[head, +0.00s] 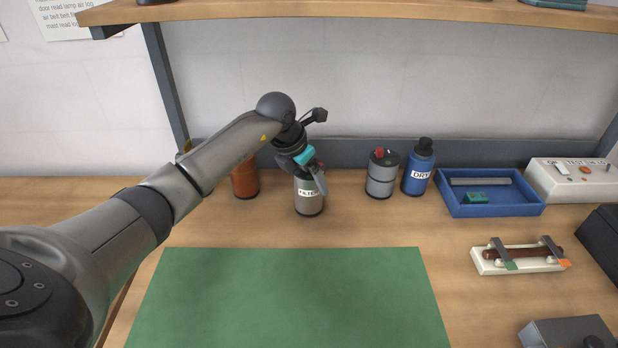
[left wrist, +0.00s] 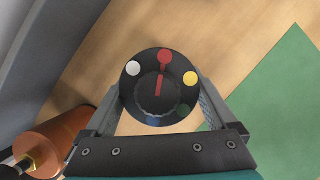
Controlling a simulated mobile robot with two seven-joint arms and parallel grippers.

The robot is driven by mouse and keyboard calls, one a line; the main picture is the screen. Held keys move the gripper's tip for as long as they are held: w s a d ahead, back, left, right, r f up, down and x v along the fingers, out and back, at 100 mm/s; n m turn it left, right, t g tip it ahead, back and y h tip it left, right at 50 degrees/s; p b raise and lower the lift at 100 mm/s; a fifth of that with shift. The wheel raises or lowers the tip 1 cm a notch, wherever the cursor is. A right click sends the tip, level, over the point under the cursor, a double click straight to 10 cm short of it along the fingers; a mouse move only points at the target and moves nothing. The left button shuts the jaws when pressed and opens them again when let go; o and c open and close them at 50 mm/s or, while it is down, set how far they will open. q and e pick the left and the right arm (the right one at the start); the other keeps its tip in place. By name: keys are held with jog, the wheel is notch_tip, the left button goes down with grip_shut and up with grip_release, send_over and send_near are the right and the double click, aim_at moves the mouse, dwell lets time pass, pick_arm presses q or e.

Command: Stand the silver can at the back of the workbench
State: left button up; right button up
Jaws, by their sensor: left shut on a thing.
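A silver-grey can (head: 309,203) with a white label, partly hidden by a finger, is upright toward the back of the wooden workbench (head: 210,225). Its base is at or very near the bench top; I cannot tell whether it touches. My left gripper (head: 311,178) reaches down from above and is shut on the can's upper part. In the left wrist view the can's round black top (left wrist: 160,86) sits between the two fingers, with coloured dots and a red-marked knob. My right gripper is not in view.
An orange can (head: 245,179) stands close left of the held can. To the right are a grey banded can (head: 381,178), a blue bottle (head: 418,170) and a blue tray (head: 490,208). A shelf (head: 360,13) overhangs the back. The green mat (head: 290,300) in front is bare.

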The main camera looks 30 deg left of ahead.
pick_arm(q)
jog(key=o, duration=1.4)
jog(key=shift+s+r, duration=0.1)
jog(key=shift+r, duration=0.25)
jog(key=p+v, duration=0.1)
jog(key=v, duration=1)
jog(key=shift+s+r, duration=0.2)
